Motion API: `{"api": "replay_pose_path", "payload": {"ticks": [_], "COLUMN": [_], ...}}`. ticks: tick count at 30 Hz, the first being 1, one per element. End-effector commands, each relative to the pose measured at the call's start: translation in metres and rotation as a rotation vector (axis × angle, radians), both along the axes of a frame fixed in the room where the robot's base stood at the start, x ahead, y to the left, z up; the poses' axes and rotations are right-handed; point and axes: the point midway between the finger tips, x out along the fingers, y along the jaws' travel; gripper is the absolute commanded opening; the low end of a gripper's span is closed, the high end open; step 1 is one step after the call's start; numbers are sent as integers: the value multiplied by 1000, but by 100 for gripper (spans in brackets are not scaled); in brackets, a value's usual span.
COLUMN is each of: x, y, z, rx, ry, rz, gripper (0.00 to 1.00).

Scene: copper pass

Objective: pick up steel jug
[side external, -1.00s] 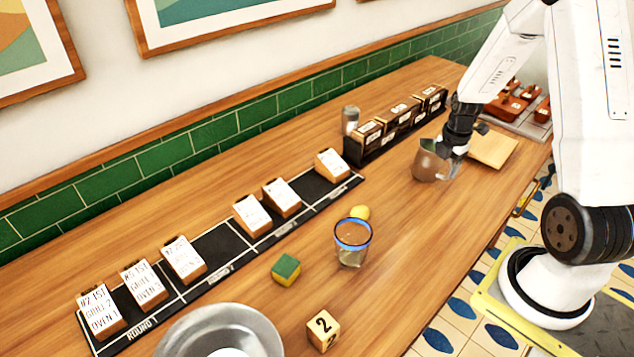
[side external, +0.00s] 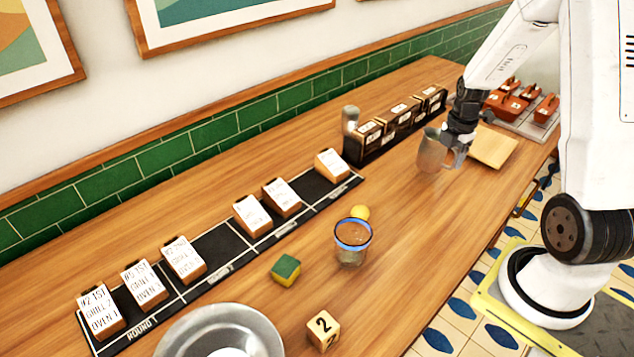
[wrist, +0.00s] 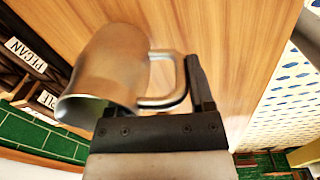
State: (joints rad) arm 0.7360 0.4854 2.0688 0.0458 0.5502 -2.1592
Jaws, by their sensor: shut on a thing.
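The steel jug (side external: 431,152) is a grey metal vessel with a loop handle, near the far end of the wooden counter. My gripper (side external: 460,150) is shut on its handle, on the jug's right side. In the side view the jug looks raised a little off the counter, though the gap is hard to judge. In the wrist view the jug (wrist: 110,75) fills the left of the picture, its handle (wrist: 165,85) running to my gripper (wrist: 175,100). The handle's exact contact with the fingers is partly hidden.
A wooden board (side external: 493,147) lies right of the jug. A dark rack of blocks (side external: 395,125) and a shaker (side external: 350,120) stand behind it. A blue-rimmed glass (side external: 352,245), a lemon-yellow ball (side external: 359,212) and a sponge (side external: 285,269) are nearer. Counter between glass and jug is clear.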

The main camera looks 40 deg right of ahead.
Motion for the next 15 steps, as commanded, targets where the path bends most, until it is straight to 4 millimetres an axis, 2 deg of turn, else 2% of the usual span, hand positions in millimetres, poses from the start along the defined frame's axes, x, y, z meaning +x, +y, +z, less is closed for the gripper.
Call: {"api": "replay_pose_path", "payload": {"ticks": [15], "x": [-23], "y": [14], "z": [34], "rx": [-3], "ry": [-4], "rz": [0], "gripper": [0]}}
